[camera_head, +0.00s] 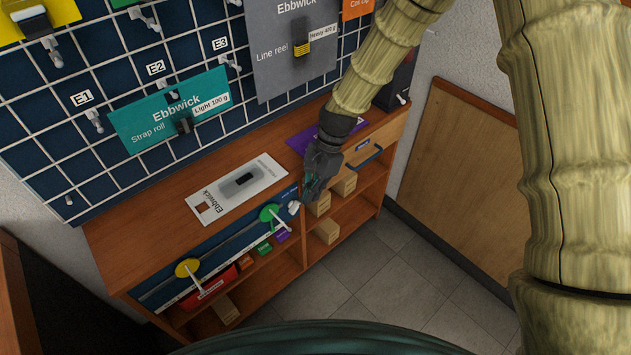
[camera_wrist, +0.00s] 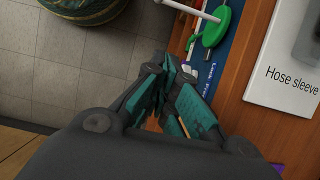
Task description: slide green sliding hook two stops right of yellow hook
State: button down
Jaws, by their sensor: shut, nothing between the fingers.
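The green sliding hook (camera_head: 270,213) has a round green disc and a white prong. It sits on the blue rail panel (camera_head: 228,240) along the front of the workbench. The yellow hook (camera_head: 188,268) is on the same panel, farther left. My gripper (camera_head: 309,191) is shut and empty, just right of the green hook and close to the panel's right end. In the wrist view, the green hook (camera_wrist: 216,26) lies beyond and to the right of my shut fingertips (camera_wrist: 172,66), apart from them. The yellow hook is out of the wrist view.
The workbench top (camera_head: 150,215) holds a grey-white card (camera_head: 270,172) and a purple card (camera_head: 300,140). Shelves below hold several boxes (camera_head: 327,230). A pegboard (camera_head: 60,130) with hanging packs stands behind. Floor (camera_head: 345,275) is clear in front. A drawer with a blue handle (camera_head: 365,157) is at right.

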jog(key=s+a+f, duration=0.3)
jog(key=a, duration=0.1)
jog(key=shift+p, duration=0.4)
jog(key=shift+a+f, duration=0.1)
jog(key=shift+a, duration=0.05)
jog(key=s+a+p, duration=0.2)
jog(key=s+a, duration=0.3)
jog(key=a, duration=0.1)
jog(key=shift+a, duration=0.4)
